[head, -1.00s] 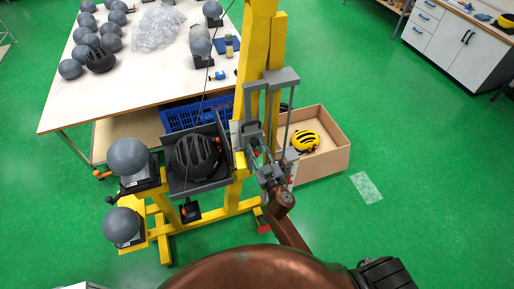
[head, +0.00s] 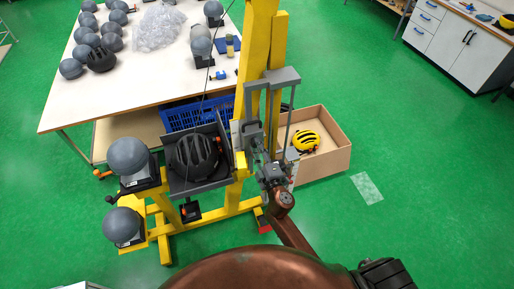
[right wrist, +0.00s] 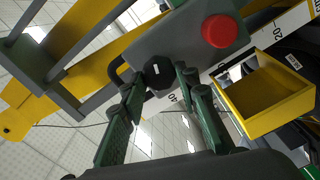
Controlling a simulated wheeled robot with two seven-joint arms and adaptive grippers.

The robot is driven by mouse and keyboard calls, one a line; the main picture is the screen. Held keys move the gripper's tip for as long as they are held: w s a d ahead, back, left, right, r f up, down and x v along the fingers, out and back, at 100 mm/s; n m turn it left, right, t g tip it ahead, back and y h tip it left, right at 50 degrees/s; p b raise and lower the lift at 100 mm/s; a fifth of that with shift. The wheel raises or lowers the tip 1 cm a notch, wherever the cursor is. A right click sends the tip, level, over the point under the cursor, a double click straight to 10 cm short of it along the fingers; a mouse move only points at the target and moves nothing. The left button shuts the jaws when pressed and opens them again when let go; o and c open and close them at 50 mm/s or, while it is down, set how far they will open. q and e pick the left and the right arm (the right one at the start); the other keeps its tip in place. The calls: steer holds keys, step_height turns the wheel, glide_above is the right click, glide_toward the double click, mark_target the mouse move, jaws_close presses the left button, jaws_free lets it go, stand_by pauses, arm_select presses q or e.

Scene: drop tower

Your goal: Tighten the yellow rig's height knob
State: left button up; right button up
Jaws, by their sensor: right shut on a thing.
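The yellow rig (head: 255,70) stands upright with a grey carriage on its mast. A dark helmet (head: 194,157) sits in the carriage's grey cradle. In the right wrist view the height knob (right wrist: 158,73) is black with a white mark, on a grey block beside a red button (right wrist: 219,31). My right gripper (right wrist: 160,82) has its green-padded fingers on either side of the knob and is shut on it. In the head view the right gripper (head: 257,158) is at the carriage's right side, and the knob is hidden there. My left gripper is not in view.
Grey headforms (head: 127,156) stand on the rig's left side. A cardboard box (head: 330,160) with a yellow helmet (head: 305,141) lies right behind the rig. A white table (head: 130,75) is behind, with a blue crate (head: 190,114) near it. Green floor is free at right.

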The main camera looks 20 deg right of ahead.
steer(key=shift+a+n, duration=0.1)
steer(key=shift+n, duration=2)
steer(key=o, duration=1.1)
steer(key=s, duration=1.2)
